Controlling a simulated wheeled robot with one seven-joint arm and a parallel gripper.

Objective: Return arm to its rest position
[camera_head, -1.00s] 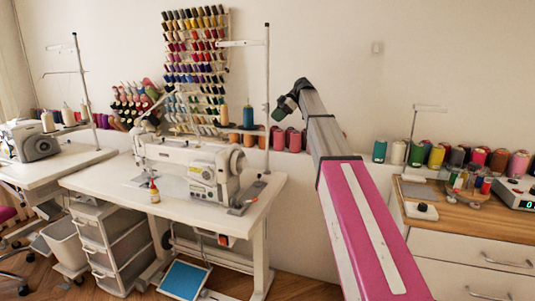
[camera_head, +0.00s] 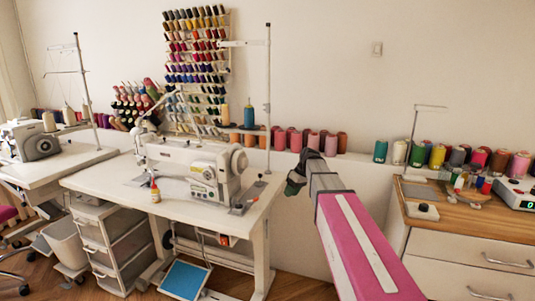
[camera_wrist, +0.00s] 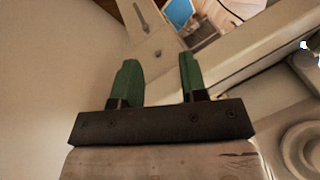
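My gripper (camera_head: 294,184) is at the end of my arm in the head view, just right of the white sewing table (camera_head: 262,205). Only a small dark and green part of it shows there. In the wrist view its two green fingers (camera_wrist: 160,85) stand apart with nothing between them. The gripper is open and empty. Below it, the wrist view shows part of a white table structure and a blue patch. My arm reaches out in front of the wall.
A sewing machine (camera_head: 205,168) and a small bottle (camera_head: 155,192) stand on the white table. A wooden-topped cabinet (camera_head: 470,215) is at the right. Thread cones line the ledge behind. A blue pedal (camera_head: 184,279) lies below. Wall space above my arm is clear.

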